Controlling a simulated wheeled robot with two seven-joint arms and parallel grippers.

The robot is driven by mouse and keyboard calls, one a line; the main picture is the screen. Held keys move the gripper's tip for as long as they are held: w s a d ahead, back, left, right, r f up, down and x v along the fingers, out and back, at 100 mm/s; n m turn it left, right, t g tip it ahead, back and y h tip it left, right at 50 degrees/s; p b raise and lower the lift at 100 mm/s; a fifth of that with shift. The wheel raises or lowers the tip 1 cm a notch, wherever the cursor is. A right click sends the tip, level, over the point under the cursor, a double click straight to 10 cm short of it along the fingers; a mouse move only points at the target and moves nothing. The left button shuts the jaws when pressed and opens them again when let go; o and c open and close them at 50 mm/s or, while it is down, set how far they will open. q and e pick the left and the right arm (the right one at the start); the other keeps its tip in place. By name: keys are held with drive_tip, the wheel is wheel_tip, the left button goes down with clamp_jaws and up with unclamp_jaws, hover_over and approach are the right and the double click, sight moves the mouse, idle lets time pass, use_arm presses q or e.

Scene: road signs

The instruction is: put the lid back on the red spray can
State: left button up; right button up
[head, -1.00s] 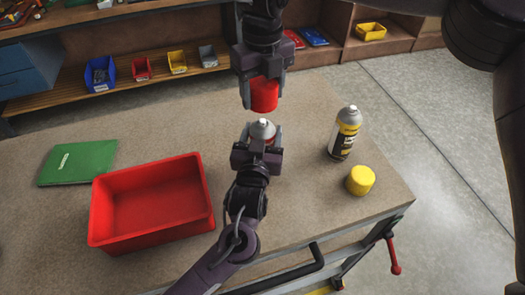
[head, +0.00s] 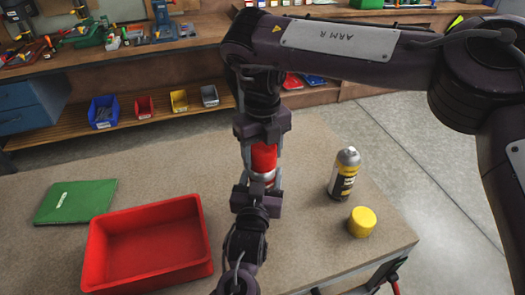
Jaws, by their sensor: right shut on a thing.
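The red lid (head: 264,156) is between the fingers of my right gripper (head: 262,163), which is shut on it and points down from above. The spray can (head: 262,179) is directly below it, mostly hidden; its grey top shows under the lid. The lid is at the can's top, but I cannot tell whether it is seated. My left gripper (head: 261,186) reaches in from the front, with its fingers on both sides of the can, and appears shut on it.
A yellow and black spray can (head: 344,174) stands to the right, with a yellow lid (head: 362,221) in front of it. An empty red bin (head: 148,285) and a green book (head: 75,201) lie to the left. The workbench (head: 310,255) is clear at front right.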

drive_tip(key=shift+f, duration=0.15)
drive_tip(key=shift+f, duration=0.75)
drive_tip(key=shift+f, duration=0.6)
drive_tip(key=o, duration=1)
wheel_tip(320, 180, up, 12)
